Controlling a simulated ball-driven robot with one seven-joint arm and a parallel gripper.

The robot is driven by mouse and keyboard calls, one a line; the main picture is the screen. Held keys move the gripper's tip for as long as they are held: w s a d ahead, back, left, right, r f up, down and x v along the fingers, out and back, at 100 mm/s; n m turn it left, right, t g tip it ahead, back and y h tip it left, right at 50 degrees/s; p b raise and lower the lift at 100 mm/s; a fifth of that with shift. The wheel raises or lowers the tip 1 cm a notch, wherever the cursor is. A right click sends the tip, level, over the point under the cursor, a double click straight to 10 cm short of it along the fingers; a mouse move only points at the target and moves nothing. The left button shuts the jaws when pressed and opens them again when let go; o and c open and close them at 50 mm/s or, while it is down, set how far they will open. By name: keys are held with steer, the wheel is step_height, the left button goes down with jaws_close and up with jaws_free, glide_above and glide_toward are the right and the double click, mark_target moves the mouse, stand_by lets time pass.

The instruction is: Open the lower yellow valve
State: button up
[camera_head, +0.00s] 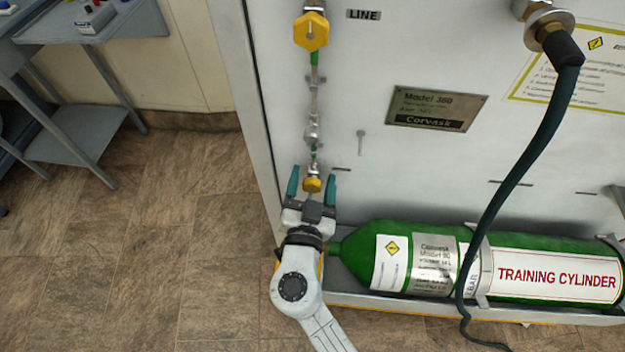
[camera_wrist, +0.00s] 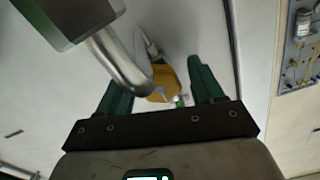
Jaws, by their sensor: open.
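The lower yellow valve (camera_head: 312,185) is a small yellow knob low on the vertical pipe on the white panel. My gripper (camera_head: 312,180) is at it, with one teal finger on each side. The fingers are open, and gaps show between them and the knob in the head view. In the wrist view the yellow knob (camera_wrist: 165,82) shows between the two fingers of my gripper (camera_wrist: 160,85), partly behind a metal pipe. Whether any finger touches the knob cannot be told. The larger upper yellow valve (camera_head: 311,32) sits higher on the same pipe.
A green training cylinder (camera_head: 390,262) lies in a tray just right of my wrist. A dark hose (camera_head: 530,150) hangs down the panel on the right. A grey-blue side table (camera_head: 75,140) stands at the far left. The floor (camera_head: 130,250) between is clear.

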steer(key=shift+c, duration=0.5)
steer(key=c, duration=1)
steer(key=shift+o, duration=0.2)
steer(key=shift+f+b, duration=0.1)
steer(key=shift+b, duration=0.25)
steer(key=shift+n+b, duration=0.7)
steer(key=shift+n, duration=0.2)
steer(key=shift+n+b, duration=0.7)
steer(key=shift+n, duration=0.8)
steer(key=shift+r, duration=0.2)
steer(key=o, duration=1.1)
steer(key=shift+f, duration=0.1)
steer(key=shift+c, duration=0.2)
steer(key=shift+s, duration=0.1)
